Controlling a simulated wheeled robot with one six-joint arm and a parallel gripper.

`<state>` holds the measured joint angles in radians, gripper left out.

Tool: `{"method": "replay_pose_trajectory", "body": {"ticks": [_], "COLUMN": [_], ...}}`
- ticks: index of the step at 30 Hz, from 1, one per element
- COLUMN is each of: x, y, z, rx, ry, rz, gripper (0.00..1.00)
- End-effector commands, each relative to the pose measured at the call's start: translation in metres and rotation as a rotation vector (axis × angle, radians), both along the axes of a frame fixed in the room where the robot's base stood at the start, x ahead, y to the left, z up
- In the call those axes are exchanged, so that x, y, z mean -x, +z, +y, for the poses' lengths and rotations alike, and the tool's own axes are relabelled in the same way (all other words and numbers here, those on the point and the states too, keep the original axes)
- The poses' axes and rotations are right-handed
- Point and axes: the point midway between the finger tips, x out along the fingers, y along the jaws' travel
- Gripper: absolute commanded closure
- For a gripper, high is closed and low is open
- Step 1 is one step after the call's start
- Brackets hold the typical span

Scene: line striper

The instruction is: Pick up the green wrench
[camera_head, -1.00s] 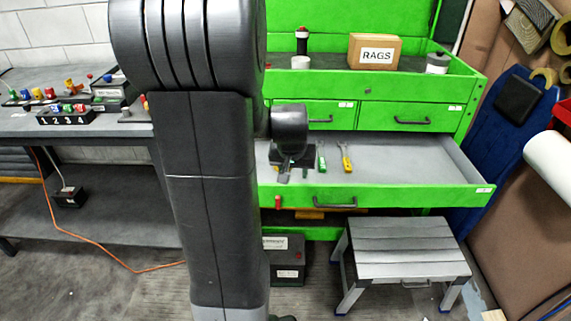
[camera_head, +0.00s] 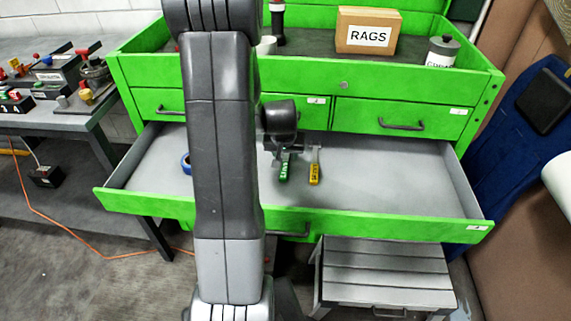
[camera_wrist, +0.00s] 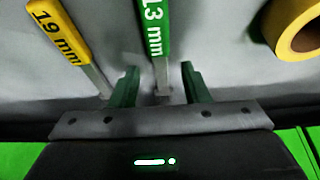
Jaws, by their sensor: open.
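The green wrench (camera_head: 284,170) lies in the open drawer, partly hidden by my gripper in the head view. In the wrist view the green wrench (camera_wrist: 152,32), marked 13 mm, points straight away from my gripper (camera_wrist: 160,82). My gripper is open, with one finger on each side of the wrench's grey shaft in that picture. I cannot tell how far above the shaft the fingertips are. In the head view my gripper (camera_head: 288,152) is over the wrench's far end.
A yellow wrench (camera_head: 315,173), marked 19 mm in the wrist view (camera_wrist: 57,36), lies beside the green one. A yellow tape roll (camera_wrist: 296,27) is on the other side. A blue roll (camera_head: 186,164) lies left in the drawer (camera_head: 390,180). The drawer's right side is bare.

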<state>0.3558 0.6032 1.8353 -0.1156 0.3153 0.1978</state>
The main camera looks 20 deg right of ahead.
Motion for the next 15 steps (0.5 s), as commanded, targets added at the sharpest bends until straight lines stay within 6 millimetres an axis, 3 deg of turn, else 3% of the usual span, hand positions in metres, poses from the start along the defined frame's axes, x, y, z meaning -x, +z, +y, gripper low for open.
{"method": "replay_pose_trajectory", "body": {"ticks": [4, 13, 15], "x": [-0.006, -0.007, -0.007], "y": [-0.014, -0.017, -0.017], "z": [-0.003, -0.004, -0.004], "rx": [0.0, 0.001, 0.001], "ry": [0.001, 0.001, 0.001], "rz": [0.0, -0.002, -0.002], "gripper": [0.58, 0.58, 0.7]}}
